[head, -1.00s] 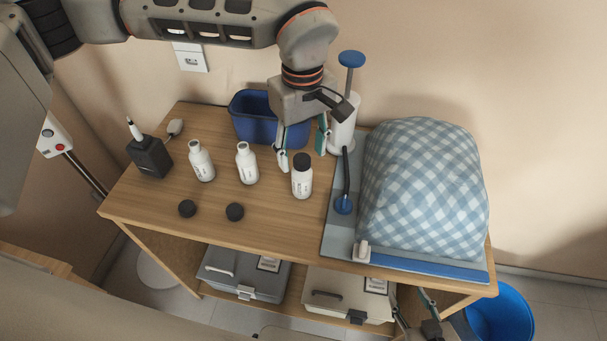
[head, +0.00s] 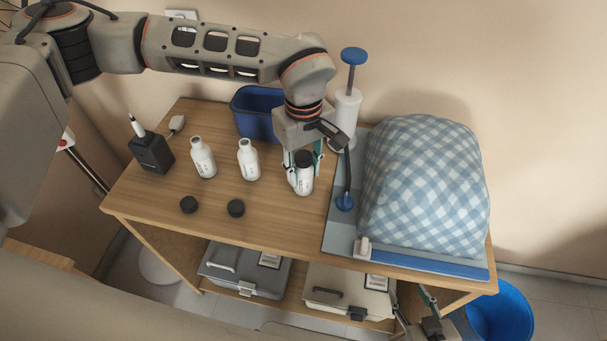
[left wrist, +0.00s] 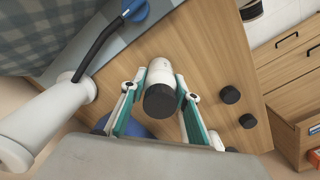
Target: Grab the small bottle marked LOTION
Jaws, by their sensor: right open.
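Three small white bottles stand upright on the wooden table. The right-hand bottle (head: 304,185) has a black cap, and the left bottle (head: 203,158) and middle bottle (head: 248,160) are uncapped. Their labels are too small to read, so I cannot tell which says LOTION. My left gripper (head: 304,178) is lowered over the capped bottle, one finger on each side. In the left wrist view this bottle (left wrist: 161,70) lies between the fingertips (left wrist: 160,82), with narrow gaps beside its cap; the fingers look open. My right gripper (head: 424,312) is open and empty, low in front of the table.
Two black caps (head: 236,208) lie near the front. A checked cloth-covered pile (head: 425,185) on a grey-blue board fills the right. A black device (head: 150,153) stands left. Boxes (head: 245,268) sit on the lower shelf.

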